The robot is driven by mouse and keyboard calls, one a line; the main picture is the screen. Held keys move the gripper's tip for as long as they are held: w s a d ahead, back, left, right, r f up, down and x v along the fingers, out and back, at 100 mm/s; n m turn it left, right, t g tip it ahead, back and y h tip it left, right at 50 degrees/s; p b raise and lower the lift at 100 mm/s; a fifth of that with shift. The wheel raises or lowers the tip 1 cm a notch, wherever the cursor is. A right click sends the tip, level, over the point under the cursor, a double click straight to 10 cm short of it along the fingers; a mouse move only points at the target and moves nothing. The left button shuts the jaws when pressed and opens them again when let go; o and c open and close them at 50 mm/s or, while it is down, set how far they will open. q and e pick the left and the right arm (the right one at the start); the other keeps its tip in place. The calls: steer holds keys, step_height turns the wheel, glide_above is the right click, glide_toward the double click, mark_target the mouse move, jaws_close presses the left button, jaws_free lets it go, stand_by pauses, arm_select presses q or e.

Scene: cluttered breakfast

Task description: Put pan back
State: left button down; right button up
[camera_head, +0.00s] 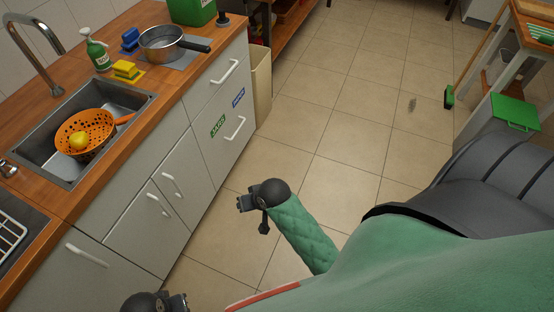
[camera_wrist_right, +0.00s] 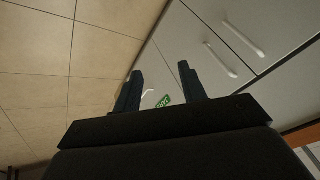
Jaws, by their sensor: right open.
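A metal pan (camera_head: 163,44) with a black handle stands upright on a grey mat (camera_head: 189,56) on the wooden counter, its handle pointing right. My right gripper (camera_head: 244,203) is out over the floor in front of the cabinets, well below and apart from the pan. In the right wrist view its two dark fingers (camera_wrist_right: 160,72) are spread with nothing between them. My left gripper (camera_head: 176,303) is only partly in view at the bottom edge, and its fingers do not show clearly. The pan is not in the right wrist view.
On the counter are a green bottle (camera_head: 97,52), sponges (camera_head: 126,70), a green box (camera_head: 194,11) and a sink (camera_head: 114,98) with an orange colander (camera_head: 72,127) holding a yellow fruit. A beige bin (camera_head: 261,84) stands beside the cabinets. The tiled floor (camera_head: 330,105) is mostly clear.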

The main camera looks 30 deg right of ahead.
steer(key=s+n+g+h, duration=0.1)
steer(key=s+n+g, duration=0.3)
steer(key=s, duration=1.3)
steer(key=shift+f, duration=0.45)
steer(key=shift+s, duration=0.1)
